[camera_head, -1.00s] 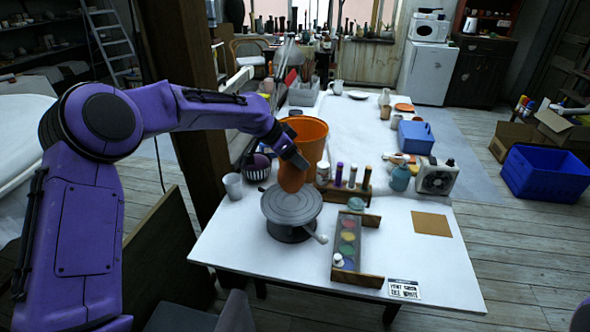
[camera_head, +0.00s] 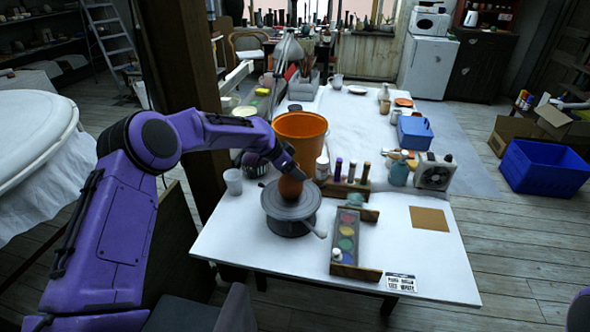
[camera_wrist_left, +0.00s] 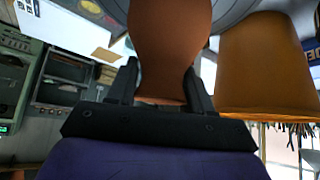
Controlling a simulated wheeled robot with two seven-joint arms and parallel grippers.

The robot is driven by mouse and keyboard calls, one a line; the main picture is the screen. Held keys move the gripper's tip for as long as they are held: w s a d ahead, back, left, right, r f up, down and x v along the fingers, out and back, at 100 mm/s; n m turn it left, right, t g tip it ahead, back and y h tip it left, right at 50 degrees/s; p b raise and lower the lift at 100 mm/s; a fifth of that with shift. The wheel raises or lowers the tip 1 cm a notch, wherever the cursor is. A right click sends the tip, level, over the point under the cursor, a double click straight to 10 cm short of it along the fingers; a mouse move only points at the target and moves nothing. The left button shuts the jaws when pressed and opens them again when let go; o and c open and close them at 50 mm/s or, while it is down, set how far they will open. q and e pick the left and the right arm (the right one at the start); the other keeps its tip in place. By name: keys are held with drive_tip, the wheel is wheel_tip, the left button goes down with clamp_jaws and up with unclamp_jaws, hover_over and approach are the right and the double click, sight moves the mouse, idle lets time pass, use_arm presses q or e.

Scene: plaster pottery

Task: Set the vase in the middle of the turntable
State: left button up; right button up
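The reddish-brown vase (camera_head: 290,187) is upright at the grey turntable (camera_head: 290,212), over the middle of its top disc; I cannot tell whether its base touches the disc. My left gripper (camera_head: 291,176) comes from the upper left and has its fingers on both sides of the vase's upper part. In the left wrist view the vase (camera_wrist_left: 168,45) fills the space between the fingers of my left gripper (camera_wrist_left: 160,90), and the turntable (camera_wrist_left: 235,12) shows behind it. My right gripper is not in view.
An orange bucket (camera_head: 300,138) stands close behind the turntable. A paint tray (camera_head: 347,235) is to its right, beside the turntable's handle. A white cup (camera_head: 233,181) stands left. A wooden holder with bottles (camera_head: 345,188) is behind right. The table's front left is clear.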

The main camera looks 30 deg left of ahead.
use_arm(q)
drive_tip(key=o, duration=0.3)
drive_tip(key=shift+o, duration=0.2)
drive_tip(key=shift+r+p, duration=0.35)
drive_tip(key=shift+r, duration=0.05)
drive_tip(key=b+v, duration=0.2)
drive_tip(key=v, duration=1)
